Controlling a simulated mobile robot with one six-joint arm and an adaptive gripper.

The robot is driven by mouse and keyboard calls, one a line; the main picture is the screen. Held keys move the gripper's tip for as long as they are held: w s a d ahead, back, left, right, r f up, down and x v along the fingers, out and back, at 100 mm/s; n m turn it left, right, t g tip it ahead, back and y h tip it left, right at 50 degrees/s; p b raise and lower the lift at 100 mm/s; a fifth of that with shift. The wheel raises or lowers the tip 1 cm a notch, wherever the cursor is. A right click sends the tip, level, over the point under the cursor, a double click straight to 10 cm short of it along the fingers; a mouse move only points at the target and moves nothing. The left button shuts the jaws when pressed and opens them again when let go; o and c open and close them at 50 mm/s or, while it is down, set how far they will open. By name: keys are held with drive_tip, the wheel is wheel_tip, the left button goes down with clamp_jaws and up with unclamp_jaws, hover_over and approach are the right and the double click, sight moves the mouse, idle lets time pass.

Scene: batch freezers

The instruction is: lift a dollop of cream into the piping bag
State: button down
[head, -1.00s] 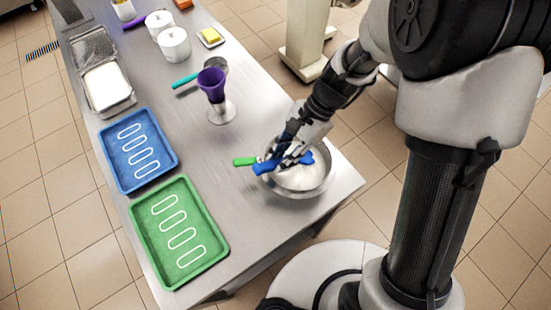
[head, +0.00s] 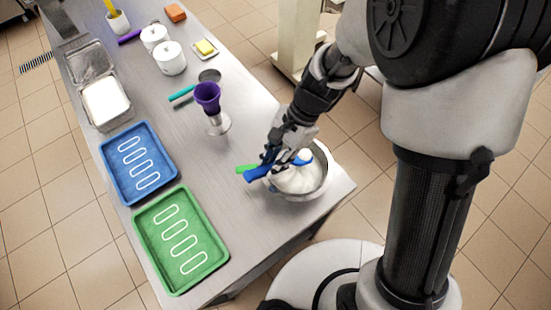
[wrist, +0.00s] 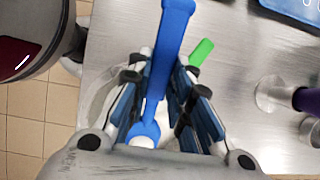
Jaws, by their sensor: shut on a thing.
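My gripper (head: 272,158) is shut on a blue spatula (head: 256,175) just above the steel bowl (head: 322,185). In the wrist view the blue spatula (wrist: 163,70) runs between the fingers of my gripper (wrist: 160,105). White cream (head: 296,181) is heaped in the bowl. A white dollop (head: 304,156) shows at the spatula's far end, above the heap; I cannot tell whether it is clear of the cream below. The purple piping bag (head: 207,95) stands open-mouthed in a metal holder (head: 219,125), left of and behind the bowl.
A green handle (head: 245,168) lies beside the bowl, close to the spatula. Blue (head: 138,163) and green (head: 181,240) trays with white outlines lie left. A teal-handled tool (head: 183,92), white pots (head: 170,58) and a steel pan (head: 105,102) are farther back. The table's right edge is near the bowl.

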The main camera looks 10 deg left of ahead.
sight(258, 170)
drive_tip(key=shift+s+a+r+p, duration=0.1)
drive_tip(key=shift+r+p, duration=0.3)
drive_tip(key=shift+r, duration=0.15)
drive_tip(key=shift+s+a+r+p, duration=0.1)
drive_tip(key=shift+r+p, duration=0.25)
drive_tip(key=shift+r, duration=0.2)
drive_tip(key=shift+s+a+f+t+h+p, duration=0.1)
drive_tip(key=shift+s+a+t+h+p, duration=0.75)
drive_tip(key=shift+p, duration=0.35)
drive_tip(key=s+t+h+p, duration=0.1)
drive_tip(key=p, duration=0.2)
drive_tip(key=shift+a, duration=0.3)
drive_tip(key=shift+s+a+f+p, duration=0.1)
drive_tip(key=shift+a+p, duration=0.05)
drive_tip(key=shift+p, duration=0.35)
